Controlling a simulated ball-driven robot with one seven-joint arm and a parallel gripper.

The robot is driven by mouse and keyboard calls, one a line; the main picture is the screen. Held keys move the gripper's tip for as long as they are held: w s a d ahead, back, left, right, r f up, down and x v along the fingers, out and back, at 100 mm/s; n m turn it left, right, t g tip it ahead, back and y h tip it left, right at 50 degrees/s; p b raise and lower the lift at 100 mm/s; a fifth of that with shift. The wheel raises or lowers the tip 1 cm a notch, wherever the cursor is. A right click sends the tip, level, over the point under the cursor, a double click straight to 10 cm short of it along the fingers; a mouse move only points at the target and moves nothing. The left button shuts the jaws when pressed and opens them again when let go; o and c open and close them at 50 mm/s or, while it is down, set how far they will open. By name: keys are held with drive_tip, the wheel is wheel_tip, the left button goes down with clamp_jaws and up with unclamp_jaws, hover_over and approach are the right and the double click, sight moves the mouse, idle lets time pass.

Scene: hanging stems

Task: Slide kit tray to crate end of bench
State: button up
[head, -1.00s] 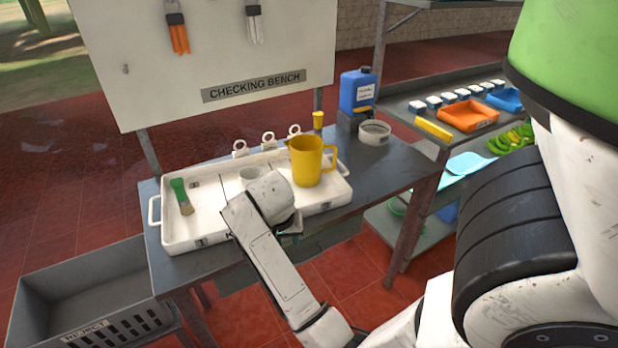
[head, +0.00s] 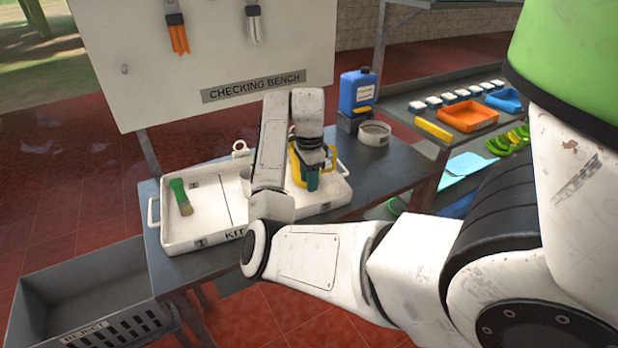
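The white kit tray (head: 205,237), marked KIT on its front wall, lies on the checking bench (head: 398,165) at its left end, close to the grey crate. A green-handled brush (head: 178,193) lies in its left compartment. A yellow jug (head: 328,168) stands in its right part, partly covered by my gripper. My gripper (head: 312,182) points down in front of the jug, over the right part of the tray. Its fingertips overlap the jug, so contact and opening cannot be told. My forearm hides the tray's middle.
The grey crate (head: 95,285) stands low at the left. A blue canister (head: 357,92) and a round white container (head: 374,133) are on the bench behind the tray. A side shelf holds an orange tray (head: 467,116). The bench is clear right of the tray.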

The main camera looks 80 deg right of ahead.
sight(309, 205)
drive_tip(key=shift+f, duration=0.1)
wheel_tip(309, 205, down, 11)
drive_tip(key=shift+r+p, duration=0.2)
drive_tip(key=shift+p, duration=0.15)
idle(0.3)
clamp_jaws()
idle(1.3)
